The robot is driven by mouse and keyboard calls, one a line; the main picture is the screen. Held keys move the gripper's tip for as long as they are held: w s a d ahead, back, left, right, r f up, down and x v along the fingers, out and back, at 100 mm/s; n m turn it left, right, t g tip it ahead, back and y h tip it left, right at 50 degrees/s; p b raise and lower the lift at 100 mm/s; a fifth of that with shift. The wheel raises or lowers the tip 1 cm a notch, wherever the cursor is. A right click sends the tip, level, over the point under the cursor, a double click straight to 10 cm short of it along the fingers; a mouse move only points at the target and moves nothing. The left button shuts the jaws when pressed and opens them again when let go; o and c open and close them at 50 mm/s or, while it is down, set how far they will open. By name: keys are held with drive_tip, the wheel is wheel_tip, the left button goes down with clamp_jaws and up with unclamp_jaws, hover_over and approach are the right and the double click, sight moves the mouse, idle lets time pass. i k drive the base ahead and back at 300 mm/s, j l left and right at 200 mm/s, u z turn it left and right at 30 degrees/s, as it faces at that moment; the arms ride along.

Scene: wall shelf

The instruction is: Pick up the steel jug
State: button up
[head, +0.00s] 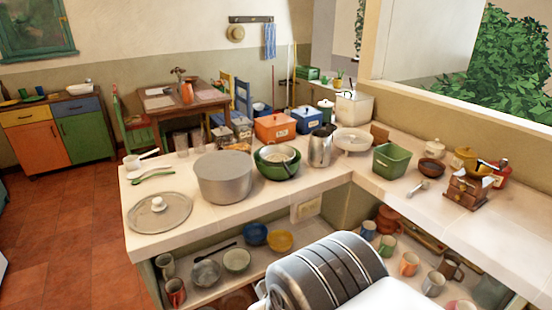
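The steel jug (320,148) stands upright on the pale counter (290,197) in the head view, near the inner corner. It is tall and shiny grey. A green bowl (277,168) with a metal strainer in it stands just left of the jug. A white dish (352,142) stands just right of it. A grey ribbed part of my arm shows at the bottom, in front of the counter and well below the jug. My gripper is not in view.
A large grey pot (223,177) and a round lid (159,212) are on the left counter. A green basin (394,160) and a coffee grinder (467,188) are on the right. Orange (275,127) and blue (307,119) boxes stand behind. Bowls and mugs fill the shelf below.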

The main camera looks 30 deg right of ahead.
sight(319, 151)
drive_tip(key=i+l+z, duration=0.55)
drive_tip(key=i+l, duration=0.3)
drive_tip(key=i+l+z, duration=0.6)
drive_tip(key=i, duration=0.45)
